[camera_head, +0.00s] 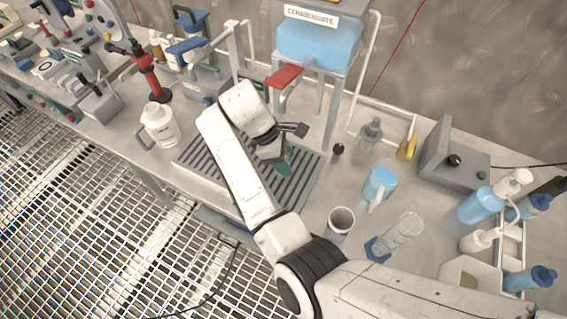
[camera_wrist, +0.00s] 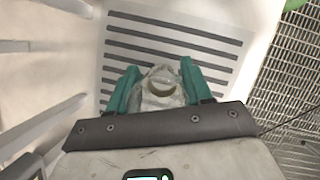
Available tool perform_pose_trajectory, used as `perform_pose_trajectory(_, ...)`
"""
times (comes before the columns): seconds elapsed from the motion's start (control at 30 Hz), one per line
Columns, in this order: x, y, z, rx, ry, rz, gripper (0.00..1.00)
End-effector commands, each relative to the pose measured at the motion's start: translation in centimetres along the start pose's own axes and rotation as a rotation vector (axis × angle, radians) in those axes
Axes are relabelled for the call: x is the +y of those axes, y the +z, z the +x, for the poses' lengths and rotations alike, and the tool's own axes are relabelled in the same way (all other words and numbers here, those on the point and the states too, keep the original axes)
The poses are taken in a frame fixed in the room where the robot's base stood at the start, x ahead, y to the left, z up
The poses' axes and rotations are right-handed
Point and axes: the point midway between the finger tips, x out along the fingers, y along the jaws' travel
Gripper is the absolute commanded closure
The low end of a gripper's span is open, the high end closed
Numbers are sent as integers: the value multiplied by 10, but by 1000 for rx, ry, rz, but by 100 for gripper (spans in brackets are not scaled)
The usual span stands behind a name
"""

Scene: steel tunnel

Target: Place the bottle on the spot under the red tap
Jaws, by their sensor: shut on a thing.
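My gripper (camera_wrist: 155,85) is shut on a pale, translucent bottle (camera_wrist: 161,97), with a teal finger on each side of it. In the head view my gripper (camera_head: 281,165) is over the slotted drip tray (camera_head: 306,190), and my wrist hides most of the bottle. I cannot tell whether its base touches the tray. The red tap (camera_head: 286,75) juts out under the blue tank (camera_head: 318,45), above and behind my gripper. The tray's dark slots also show beyond the bottle in the wrist view (camera_wrist: 228,64).
A blue-handled tap (camera_head: 187,46) and a red stand (camera_head: 150,78) are at the back left. A white jug (camera_head: 160,125) stands left of the tray. A grey cup (camera_head: 340,221), a blue jug (camera_head: 379,186) and a clear bottle (camera_head: 368,136) stand to the right.

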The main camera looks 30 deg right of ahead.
Motion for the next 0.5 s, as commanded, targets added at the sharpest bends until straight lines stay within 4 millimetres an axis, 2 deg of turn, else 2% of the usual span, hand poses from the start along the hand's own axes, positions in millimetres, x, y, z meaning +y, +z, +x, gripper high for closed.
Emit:
perform_pose_trajectory(0.07,0,-4,9,1,1,-1,82)
perform_pose_trajectory(0.5,-1,-4,10,-1,1,-1,82)
